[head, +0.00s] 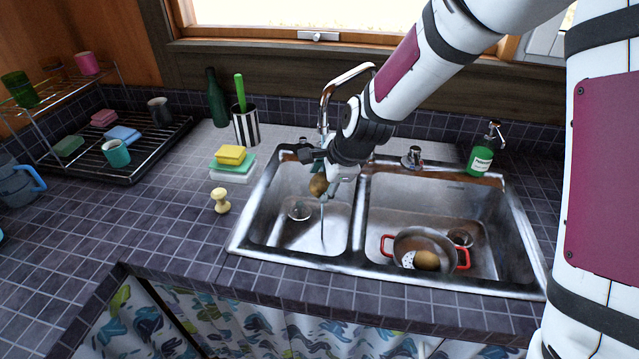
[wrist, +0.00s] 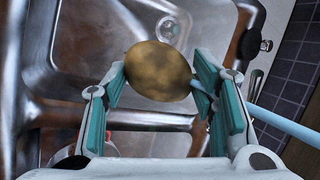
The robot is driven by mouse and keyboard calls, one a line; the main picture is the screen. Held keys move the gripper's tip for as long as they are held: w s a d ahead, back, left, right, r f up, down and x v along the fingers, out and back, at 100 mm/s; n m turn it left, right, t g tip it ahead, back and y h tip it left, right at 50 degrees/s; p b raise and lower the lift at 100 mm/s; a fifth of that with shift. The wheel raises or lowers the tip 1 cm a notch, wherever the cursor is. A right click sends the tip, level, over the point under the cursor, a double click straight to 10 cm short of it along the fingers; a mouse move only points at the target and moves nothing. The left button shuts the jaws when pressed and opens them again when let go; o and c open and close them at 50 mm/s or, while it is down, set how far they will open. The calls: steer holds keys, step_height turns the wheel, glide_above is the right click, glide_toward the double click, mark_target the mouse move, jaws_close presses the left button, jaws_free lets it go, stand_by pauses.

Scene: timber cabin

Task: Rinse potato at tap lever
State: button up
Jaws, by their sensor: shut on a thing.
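My gripper (head: 330,181) is shut on a brown potato (head: 318,185) and holds it above the left sink basin (head: 285,222), under the chrome tap (head: 328,92). In the wrist view the potato (wrist: 160,72) sits between the teal finger pads. A thin pale-blue water stream (wrist: 265,118) meets the potato's right edge there. In the head view the stream (head: 322,228) shows below the potato, falling into the basin. A chrome lever (head: 412,157) stands on the sink's back rim, right of my gripper. My wrist hides part of the tap.
A red-handled colander (head: 400,243) with another potato (head: 427,260) stands in the right basin. A green soap bottle (head: 482,155) is behind it.

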steer(key=shift+d, duration=0.4)
steer(key=shift+a, duration=0.25)
steer(key=shift+a, duration=0.4)
steer(key=shift+d, duration=0.2)
steer(key=shift+d, duration=0.4)
steer(key=shift+a, duration=0.15)
steer(key=shift+a, duration=0.45)
steer(key=s+p, duration=0.4)
steer(key=s, duration=0.4)
steer(key=shift+a, duration=0.25)
stand_by(0.5)
